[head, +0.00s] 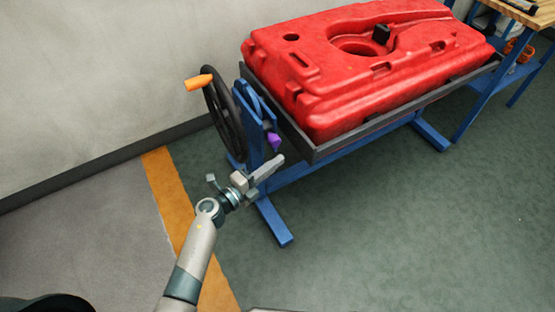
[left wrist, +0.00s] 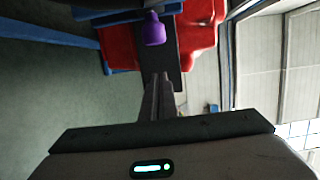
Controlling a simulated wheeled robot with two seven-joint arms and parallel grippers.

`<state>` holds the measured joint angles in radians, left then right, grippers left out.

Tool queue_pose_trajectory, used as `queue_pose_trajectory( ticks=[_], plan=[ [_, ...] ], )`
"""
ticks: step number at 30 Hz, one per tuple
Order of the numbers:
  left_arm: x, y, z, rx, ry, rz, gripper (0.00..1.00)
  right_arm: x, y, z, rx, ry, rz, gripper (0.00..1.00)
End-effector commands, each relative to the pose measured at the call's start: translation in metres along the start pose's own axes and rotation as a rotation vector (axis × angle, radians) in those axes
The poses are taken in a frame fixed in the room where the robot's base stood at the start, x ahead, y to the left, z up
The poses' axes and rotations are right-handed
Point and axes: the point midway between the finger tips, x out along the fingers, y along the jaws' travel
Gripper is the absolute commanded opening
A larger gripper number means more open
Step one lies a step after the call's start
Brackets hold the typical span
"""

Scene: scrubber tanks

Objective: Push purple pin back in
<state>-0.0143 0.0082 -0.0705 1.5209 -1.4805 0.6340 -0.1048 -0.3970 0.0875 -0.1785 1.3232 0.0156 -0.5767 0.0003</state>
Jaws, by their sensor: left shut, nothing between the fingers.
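The purple pin (head: 274,140) sticks out from the blue frame end, just below the front left corner of the red tank (head: 350,70). My left gripper (head: 279,160) is shut and empty, with its fingertips a little below the pin in the head view. In the left wrist view the purple pin (left wrist: 154,29) is ahead of the shut fingertips (left wrist: 160,76), with a visible gap between them. How deep the pin sits in its hole cannot be seen. My right gripper is not in view.
A black handwheel (head: 220,118) with an orange handle (head: 198,82) is mounted left of the pin. The blue stand's foot (head: 274,222) reaches out on the floor. A workbench (head: 530,12) stands at the right. The green floor in front is clear.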

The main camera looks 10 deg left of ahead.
Motion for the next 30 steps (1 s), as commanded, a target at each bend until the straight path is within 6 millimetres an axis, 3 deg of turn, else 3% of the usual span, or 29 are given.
queue_pose_trajectory(
  ticks=[10, 18, 30],
  plan=[
    [-0.042, 0.001, -0.001, 0.001, 0.002, 0.002, 0.00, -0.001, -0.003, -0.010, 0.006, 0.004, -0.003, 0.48],
    [-0.078, 0.001, -0.001, 0.001, 0.002, 0.001, 0.00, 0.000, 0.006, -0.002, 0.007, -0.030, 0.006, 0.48],
    [-0.086, 0.000, -0.001, -0.001, 0.002, -0.001, 0.00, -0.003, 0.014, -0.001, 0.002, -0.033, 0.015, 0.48]
  ],
)
